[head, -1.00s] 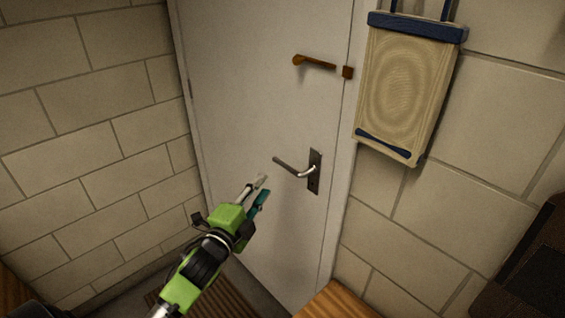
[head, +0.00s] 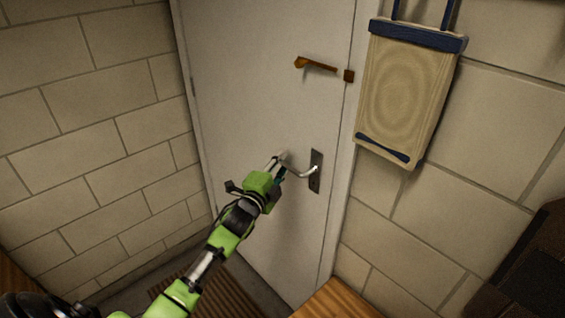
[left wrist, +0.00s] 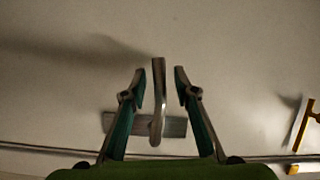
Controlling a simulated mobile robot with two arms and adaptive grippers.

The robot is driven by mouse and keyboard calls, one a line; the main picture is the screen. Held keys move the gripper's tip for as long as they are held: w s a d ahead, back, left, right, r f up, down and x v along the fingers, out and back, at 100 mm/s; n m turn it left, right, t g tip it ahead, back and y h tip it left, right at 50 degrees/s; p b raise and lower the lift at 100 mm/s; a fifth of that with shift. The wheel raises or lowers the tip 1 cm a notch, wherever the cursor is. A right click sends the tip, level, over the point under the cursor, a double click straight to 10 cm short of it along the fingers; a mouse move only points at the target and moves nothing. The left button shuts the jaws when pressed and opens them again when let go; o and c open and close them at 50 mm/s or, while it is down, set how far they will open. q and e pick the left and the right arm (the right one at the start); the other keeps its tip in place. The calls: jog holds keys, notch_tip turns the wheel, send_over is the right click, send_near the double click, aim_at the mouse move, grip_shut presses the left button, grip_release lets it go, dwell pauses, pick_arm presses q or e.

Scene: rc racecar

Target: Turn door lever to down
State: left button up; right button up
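The door lever (head: 302,173) is a metal handle on a dark plate (head: 316,171) near the right edge of the white door (head: 262,95). It juts out to the left of the plate, roughly level. My left gripper (head: 281,163) is at the lever's free end and hides part of it. In the left wrist view the lever (left wrist: 158,100) stands between the two open fingers of the gripper (left wrist: 160,84), with a gap on each side. My right gripper is not in view.
A brown latch (head: 316,65) is on the door above the lever. A wooden board with blue ends (head: 404,90) hangs on the block wall to the right. A wooden surface (head: 338,302) is below right, and a slatted mat (head: 228,295) lies on the floor.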

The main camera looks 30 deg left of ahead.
pick_arm(q)
grip_shut()
jog(key=shift+f+n+g+p, duration=0.45)
jog(key=shift+n+p, duration=0.35)
jog(key=shift+p, duration=0.2)
jog(key=shift+s+d+f+n+g+h+p, duration=0.15)
jog(key=shift+d+f+n+g+h+p, duration=0.2)
jog(key=shift+f+n+p, duration=0.45)
jog(key=shift+s+d+f+n+g+h+p, duration=0.1)
jog(key=shift+d+f+n+g+p, duration=0.25)
jog(key=shift+f+n+p, duration=0.5)
jog(key=shift+s+d+f+n+g+h+p, duration=0.2)
jog(key=shift+f+n+g+p, duration=0.35)
jog(key=shift+n, duration=0.4)
jog(key=shift+f, duration=0.2)
